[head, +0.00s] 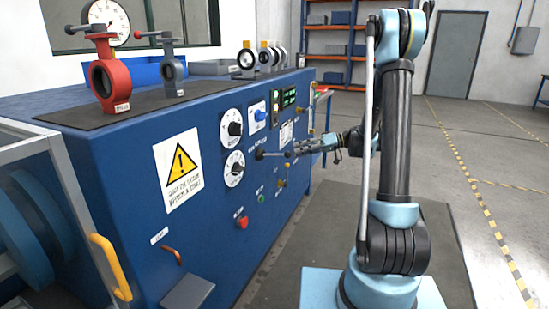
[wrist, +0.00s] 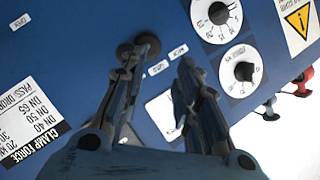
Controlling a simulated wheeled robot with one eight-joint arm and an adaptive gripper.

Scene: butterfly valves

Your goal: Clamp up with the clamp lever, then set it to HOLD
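The clamp lever appears to be the dark lever with a round black knob (head: 260,154) on the blue bench front in the head view. In the wrist view dark round parts of a lever (wrist: 125,50) show at the tip of the left finger, which partly hides them. My gripper (head: 299,149) is close to the bench front, just right of the knob in the head view. In the wrist view my gripper (wrist: 166,54) has its fingers apart, with nothing visible held between them. I cannot tell whether the left finger touches the lever.
The blue bench (head: 120,165) carries two round dials (head: 234,170), a red button (head: 242,222) and a lit display (head: 289,97). A red valve (head: 110,80) and a grey valve (head: 173,75) stand on top. Small labels (wrist: 158,67) near the lever are hard to read. Floor at right is clear.

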